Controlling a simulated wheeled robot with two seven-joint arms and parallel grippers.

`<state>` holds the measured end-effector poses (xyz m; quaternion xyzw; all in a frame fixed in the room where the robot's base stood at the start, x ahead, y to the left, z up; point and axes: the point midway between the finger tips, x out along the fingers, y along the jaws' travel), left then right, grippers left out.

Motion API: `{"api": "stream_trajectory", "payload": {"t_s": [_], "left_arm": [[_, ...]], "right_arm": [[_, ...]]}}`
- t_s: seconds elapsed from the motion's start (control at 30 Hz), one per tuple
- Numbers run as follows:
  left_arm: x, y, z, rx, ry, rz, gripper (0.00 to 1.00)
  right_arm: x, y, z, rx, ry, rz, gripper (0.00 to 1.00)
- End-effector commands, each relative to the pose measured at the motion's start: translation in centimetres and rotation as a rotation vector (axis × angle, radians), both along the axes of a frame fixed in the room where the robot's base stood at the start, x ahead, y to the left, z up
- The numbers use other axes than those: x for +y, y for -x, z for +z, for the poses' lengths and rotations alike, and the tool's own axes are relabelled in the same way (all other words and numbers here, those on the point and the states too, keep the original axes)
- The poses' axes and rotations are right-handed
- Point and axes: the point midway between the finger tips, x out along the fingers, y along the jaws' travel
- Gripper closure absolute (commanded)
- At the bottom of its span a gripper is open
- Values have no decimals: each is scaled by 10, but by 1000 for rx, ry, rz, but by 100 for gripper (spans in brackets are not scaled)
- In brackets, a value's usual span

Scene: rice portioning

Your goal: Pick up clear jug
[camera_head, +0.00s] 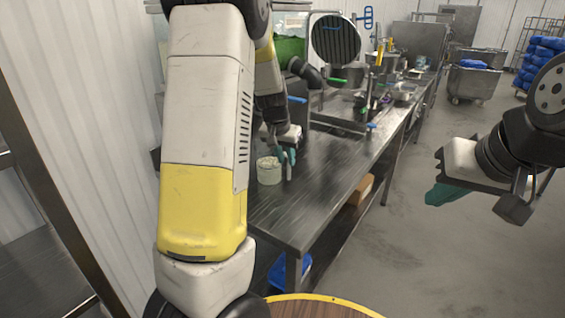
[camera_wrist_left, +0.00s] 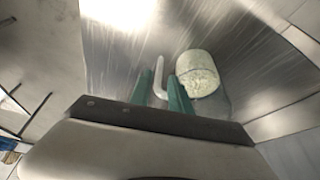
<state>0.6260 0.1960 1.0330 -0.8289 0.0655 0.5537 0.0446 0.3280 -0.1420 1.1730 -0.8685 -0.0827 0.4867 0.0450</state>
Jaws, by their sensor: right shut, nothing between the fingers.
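The clear jug (camera_head: 268,172) stands on the steel counter and holds something whitish. In the left wrist view the jug (camera_wrist_left: 196,72) lies just beyond my gripper, and its pale handle (camera_wrist_left: 159,80) shows between the two green fingers. My left gripper (camera_head: 287,157) is at the jug's right side in the head view. Its fingers (camera_wrist_left: 160,82) are apart, with a visible gap around the handle. I cannot tell whether either finger touches it. My right gripper (camera_head: 442,194) is shut and empty, out over the floor to the right.
The steel counter (camera_head: 312,205) runs away to the back, with a sink, pans and utensils further along. A blue bin (camera_head: 303,271) and a cardboard box (camera_head: 359,189) sit below it. A round wooden top (camera_head: 318,308) is at the bottom edge.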

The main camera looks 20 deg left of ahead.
Motion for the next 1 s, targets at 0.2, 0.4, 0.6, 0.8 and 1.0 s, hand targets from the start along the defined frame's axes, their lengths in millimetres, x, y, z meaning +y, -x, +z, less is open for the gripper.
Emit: {"api": "stream_trajectory", "payload": {"t_s": [0.2,0.4,0.6,0.8,1.0], "left_arm": [[-2,-13,-25,4,0,3,77],[-4,-25,-49,2,2,2,77],[-5,-27,-53,-2,2,2,77],[-5,-27,-53,-2,2,2,94],[-5,-27,-53,-1,2,2,100]], "right_arm": [[0,0,0,0,0,0,100],[0,0,0,0,0,0,100],[0,0,0,0,0,0,100],[0,0,0,0,0,0,100],[0,0,0,0,0,0,100]]}}
